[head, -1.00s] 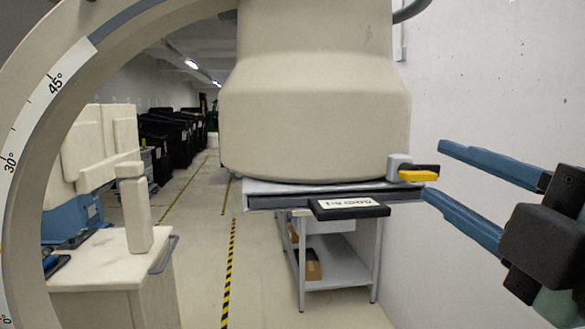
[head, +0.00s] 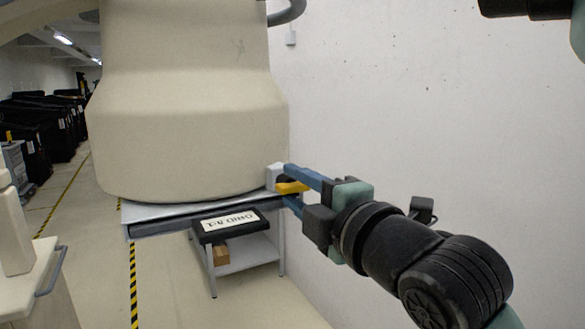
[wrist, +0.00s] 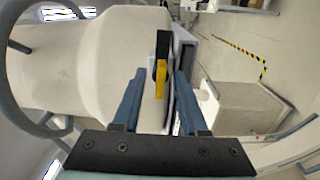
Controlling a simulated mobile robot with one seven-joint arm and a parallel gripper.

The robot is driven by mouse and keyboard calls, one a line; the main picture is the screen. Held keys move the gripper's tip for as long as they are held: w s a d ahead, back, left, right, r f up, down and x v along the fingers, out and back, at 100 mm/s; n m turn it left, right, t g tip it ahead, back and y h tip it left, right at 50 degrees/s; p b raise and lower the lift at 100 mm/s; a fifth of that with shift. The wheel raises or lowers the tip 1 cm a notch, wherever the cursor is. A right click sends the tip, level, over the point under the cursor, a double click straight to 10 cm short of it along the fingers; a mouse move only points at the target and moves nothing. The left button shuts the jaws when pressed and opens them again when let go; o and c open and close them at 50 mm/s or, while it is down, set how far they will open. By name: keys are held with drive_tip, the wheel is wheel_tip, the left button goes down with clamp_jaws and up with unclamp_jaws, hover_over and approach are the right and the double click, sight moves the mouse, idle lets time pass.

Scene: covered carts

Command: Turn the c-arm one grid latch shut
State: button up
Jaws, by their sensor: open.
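The grid latch (head: 292,187) is a small yellow lever with a black part, on a grey block (head: 274,177) at the right corner of the flat grid holder under the big cream C-arm housing (head: 190,120). In the wrist view the yellow lever (wrist: 160,82) points towards my gripper, with its black part beyond. My gripper (head: 289,186) is open, its two blue fingers above and below the latch in the head view. The wrist view shows the gripper (wrist: 160,75) with a finger on each side of the lever. Gaps show; contact is not clear.
A grey cart (head: 250,260) stands underneath. A white wall (head: 430,120) is close on the right. A cream cart (head: 30,290) is at the left, with open floor between.

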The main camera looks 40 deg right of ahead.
drive_tip(key=shift+w+d, duration=0.15)
drive_tip(key=shift+w, duration=0.45)
clamp_jaws()
